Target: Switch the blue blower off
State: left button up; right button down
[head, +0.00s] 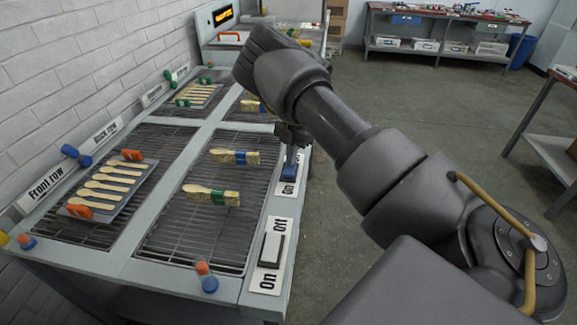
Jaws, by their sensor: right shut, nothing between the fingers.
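A blue switch (289,172) sits on the right rim of the grey rack table, with an "On" label at its near end. The label at its far end is hidden by my right gripper. My right gripper (291,150) points down, shut and empty, directly over the far part of the blue switch. I cannot tell whether it touches the switch. No blower can be clearly identified. My left gripper is not in view.
A white switch (271,249) marked "Off" and "On" sits nearer on the same rim. Brushes with blue (240,157) and green (221,196) bands lie on the wire rack. A tray of wooden spoons (72,209) lies left. Open floor (420,110) is to the right.

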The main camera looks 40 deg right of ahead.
jog(key=shift+r+p, duration=0.35)
jog(key=shift+r, duration=0.1)
notch_tip(320, 180, up, 3)
jog(key=shift+p, duration=1.2)
notch_tip(320, 180, up, 2)
jog(key=shift+r+p, duration=0.1)
jog(key=shift+p, duration=0.75)
jog(key=shift+r+p, duration=0.45)
jog(key=shift+r, duration=0.05)
